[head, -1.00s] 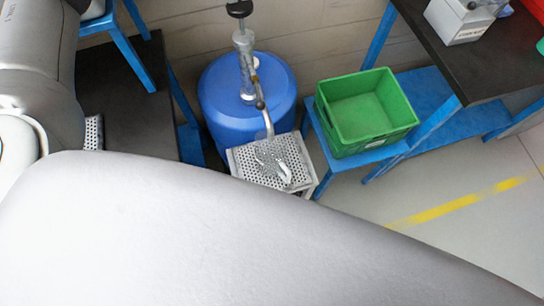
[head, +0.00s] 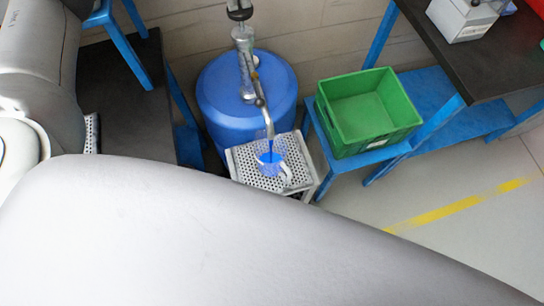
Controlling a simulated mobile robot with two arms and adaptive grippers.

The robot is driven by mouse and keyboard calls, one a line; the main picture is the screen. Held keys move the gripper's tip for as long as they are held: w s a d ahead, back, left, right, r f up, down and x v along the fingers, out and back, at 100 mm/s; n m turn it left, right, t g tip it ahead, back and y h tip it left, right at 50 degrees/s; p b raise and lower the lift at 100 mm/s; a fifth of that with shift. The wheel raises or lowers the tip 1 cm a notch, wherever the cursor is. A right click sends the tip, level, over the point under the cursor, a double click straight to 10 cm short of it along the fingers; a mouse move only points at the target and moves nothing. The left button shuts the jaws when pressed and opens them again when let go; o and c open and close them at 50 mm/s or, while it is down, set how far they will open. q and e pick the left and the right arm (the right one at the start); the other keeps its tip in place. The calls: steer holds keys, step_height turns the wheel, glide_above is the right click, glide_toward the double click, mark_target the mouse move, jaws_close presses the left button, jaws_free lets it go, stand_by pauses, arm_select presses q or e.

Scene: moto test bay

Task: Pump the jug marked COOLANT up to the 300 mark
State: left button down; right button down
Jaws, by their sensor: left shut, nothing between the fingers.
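A clear jug (head: 270,164) stands on a perforated drip tray, below the spout. Blue liquid shows in it and at the spout; its marking and scale are too small to read. The hand pump (head: 245,62) rises from the blue drum (head: 222,98), and its curved spout (head: 264,112) ends over the jug. The black pump handle (head: 240,14) is near the top edge. My right gripper is not in view.
The drip tray (head: 243,171) is on a low stand. A green crate (head: 370,140) sits on a blue stool to its right. A dark bench (head: 455,60) with a grey box (head: 462,18) is at upper right. My pale arm covers the foreground.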

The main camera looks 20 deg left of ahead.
mark_target(240, 11)
arm_select(q)
steer(key=shift+f+b, duration=0.6)
steer(key=shift+f, duration=0.6)
steer(key=shift+f+b, duration=0.45)
steer(key=shift+f, duration=0.3)
steer(key=shift+r, duration=0.1)
steer(key=shift+r+p, duration=2.7)
steer(key=shift+r, duration=1.3)
steer(key=shift+f, duration=0.1)
steer(key=shift+f+b, duration=2.1)
steer(key=shift+f, duration=1.15)
steer(key=shift+f+b, duration=0.5)
steer(key=shift+f, duration=0.25)
steer(key=shift+r, duration=0.1)
